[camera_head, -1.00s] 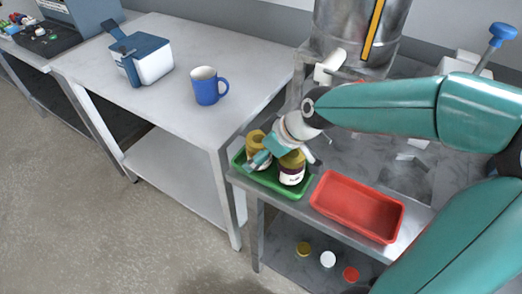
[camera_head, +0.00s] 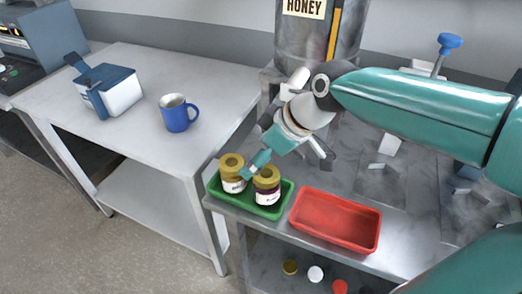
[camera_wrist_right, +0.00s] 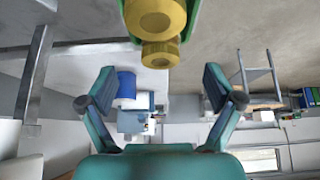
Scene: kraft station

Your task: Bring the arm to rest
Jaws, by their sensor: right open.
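My right arm comes in from the right in the head view, and its gripper (camera_head: 262,158) is open and empty just above two jars in a green tray. The left jar (camera_head: 232,173) and the right jar (camera_head: 267,186) stand upright with gold lids. In the right wrist view the open fingers of the gripper (camera_wrist_right: 160,85) are spread wide with nothing between them, and gold jar lids (camera_wrist_right: 155,17) show at the top. My left gripper is not in view.
An empty red tray (camera_head: 335,221) is right of the green tray (camera_head: 285,198). A steel honey tank (camera_head: 300,45) stands behind. A blue mug (camera_head: 178,117) and a blue-white container (camera_head: 118,96) are on the left table (camera_head: 150,75). Colored lids (camera_head: 315,274) lie on the lower shelf.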

